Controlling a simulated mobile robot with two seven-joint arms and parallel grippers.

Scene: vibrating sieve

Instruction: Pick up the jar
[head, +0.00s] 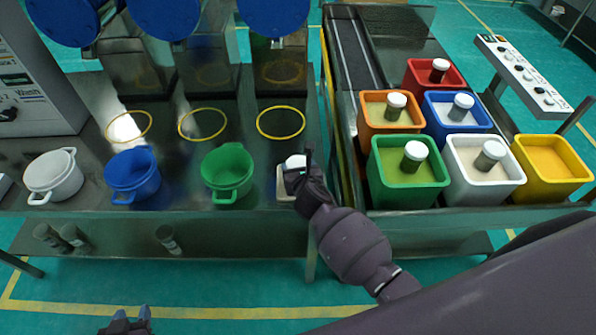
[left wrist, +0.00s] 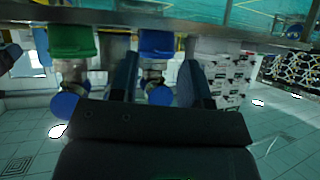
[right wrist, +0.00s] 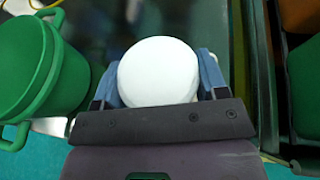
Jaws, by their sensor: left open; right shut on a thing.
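A jar with a round white lid (head: 295,161) is at the front edge of the left table, right of the green pot. My right gripper (head: 305,172) is shut on it. In the right wrist view the white lid (right wrist: 158,70) sits between the two blue fingers and hides the jar's body. I cannot tell whether the jar touches the pale square item (head: 286,188) below it. My left gripper (head: 130,318) is open and empty, low in front of the table. Its spread fingers also show in the left wrist view (left wrist: 160,80).
A white pot (head: 54,175), a blue pot (head: 132,174) and a green pot (head: 228,172) stand along the table's front. Several coloured bins, such as the green bin (head: 392,190), stand at right, most holding white-lidded jars. The yellow bin (head: 550,165) shows no jar.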

